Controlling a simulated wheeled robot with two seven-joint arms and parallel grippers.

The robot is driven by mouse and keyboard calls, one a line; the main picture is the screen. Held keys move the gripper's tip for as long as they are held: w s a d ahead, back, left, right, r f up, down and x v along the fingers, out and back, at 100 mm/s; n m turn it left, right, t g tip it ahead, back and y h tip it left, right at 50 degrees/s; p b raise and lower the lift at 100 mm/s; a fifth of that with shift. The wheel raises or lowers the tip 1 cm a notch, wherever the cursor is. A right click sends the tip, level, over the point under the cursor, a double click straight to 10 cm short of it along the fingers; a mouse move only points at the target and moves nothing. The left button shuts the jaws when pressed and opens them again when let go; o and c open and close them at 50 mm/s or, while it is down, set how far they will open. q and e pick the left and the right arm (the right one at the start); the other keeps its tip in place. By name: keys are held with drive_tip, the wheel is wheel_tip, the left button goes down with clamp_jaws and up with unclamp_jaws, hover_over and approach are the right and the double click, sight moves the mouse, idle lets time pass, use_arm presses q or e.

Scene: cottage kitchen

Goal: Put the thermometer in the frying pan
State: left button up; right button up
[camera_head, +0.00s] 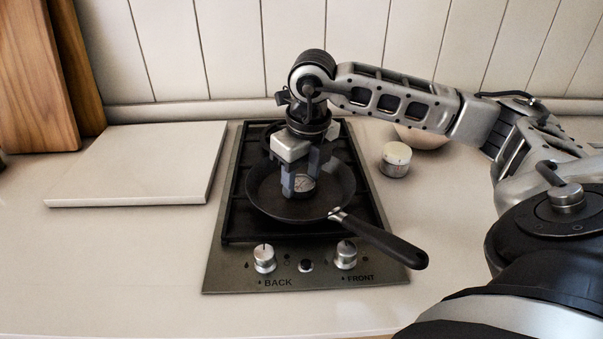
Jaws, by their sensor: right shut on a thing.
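The black frying pan (262,200) sits on the hob, its handle pointing to the lower right. My right gripper (301,180) points down into the pan and is shut on a small round dial with a light face, the thermometer (304,184). The thermometer is within the pan's rim, low between the fingers. The fingers hide part of it, and I cannot tell whether it touches the pan's bottom. My left gripper is not in view.
The gas hob (225,255) has two front knobs. A white board (140,165) lies to its left. A small white-topped round kitchen timer (396,160) and a pale bowl (424,137) stand to the right, beneath my right arm. The front counter is clear.

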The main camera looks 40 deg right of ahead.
sight(307, 187)
drive_tip(key=shift+f, duration=0.1)
drive_tip(key=o, duration=0.6)
drive_tip(key=shift+f, duration=0.1)
drive_tip(key=o, duration=0.4)
wheel_tip(307, 187, up, 12)
drive_tip(key=s, duration=0.1)
drive_tip(key=shift+s+r, duration=0.2)
drive_tip(key=shift+s, duration=0.05)
